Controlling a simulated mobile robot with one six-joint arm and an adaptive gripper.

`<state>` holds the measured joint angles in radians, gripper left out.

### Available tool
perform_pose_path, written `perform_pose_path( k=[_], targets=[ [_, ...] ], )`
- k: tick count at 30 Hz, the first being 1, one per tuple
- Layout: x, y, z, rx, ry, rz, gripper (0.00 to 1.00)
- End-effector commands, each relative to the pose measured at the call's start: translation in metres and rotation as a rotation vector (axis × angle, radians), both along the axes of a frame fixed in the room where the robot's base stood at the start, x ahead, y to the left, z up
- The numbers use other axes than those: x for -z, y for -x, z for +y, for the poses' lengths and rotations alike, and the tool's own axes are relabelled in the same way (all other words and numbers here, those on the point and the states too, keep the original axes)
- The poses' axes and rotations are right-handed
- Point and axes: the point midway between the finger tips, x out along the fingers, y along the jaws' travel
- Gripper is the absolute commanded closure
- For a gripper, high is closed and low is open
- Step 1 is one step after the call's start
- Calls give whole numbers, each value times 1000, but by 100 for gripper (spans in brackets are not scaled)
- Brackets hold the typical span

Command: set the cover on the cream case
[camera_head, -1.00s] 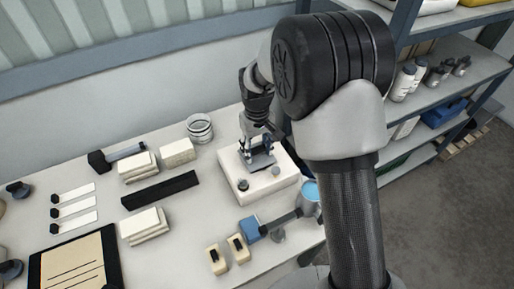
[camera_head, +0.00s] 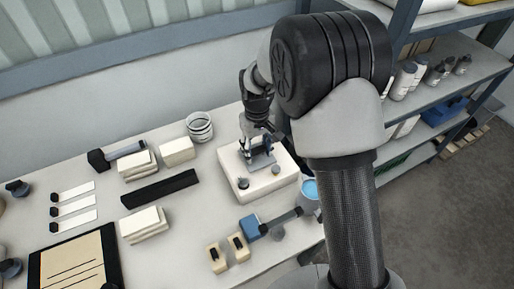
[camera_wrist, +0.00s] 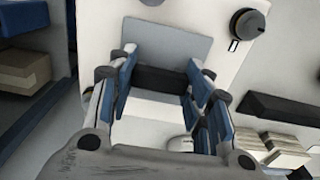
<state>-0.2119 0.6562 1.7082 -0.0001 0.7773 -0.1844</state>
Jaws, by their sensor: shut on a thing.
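The cream case (camera_head: 233,178) is a low, pale box with rounded corners on the bench, under my arm's end. The cover is a flat grey plate (camera_wrist: 172,42) with a dark handle bar (camera_wrist: 163,79). My gripper (camera_wrist: 165,88) has its blue fingers on both sides of this bar and is shut on it. In the head view my gripper (camera_head: 257,148) holds the cover (camera_head: 262,161) over the middle of the case's top. I cannot tell whether the plate touches the case. The opening under it is hidden.
Dark knobs (camera_head: 243,183) stand on the case's front part; one also shows in the wrist view (camera_wrist: 247,25). A black bar (camera_head: 160,188) and pale stacks lie left.

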Motion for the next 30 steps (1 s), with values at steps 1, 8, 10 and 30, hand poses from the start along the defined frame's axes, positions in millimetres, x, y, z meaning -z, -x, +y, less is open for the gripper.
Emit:
perform_pose_path(
  k=[1,8,10,30],
  targets=[
    [0,0,0,0,0,-1,78],
    [0,0,0,0,0,-1,78],
    [0,0,0,0,0,-1,78],
    [5,0,0,0,0,-1,78]
  ],
)
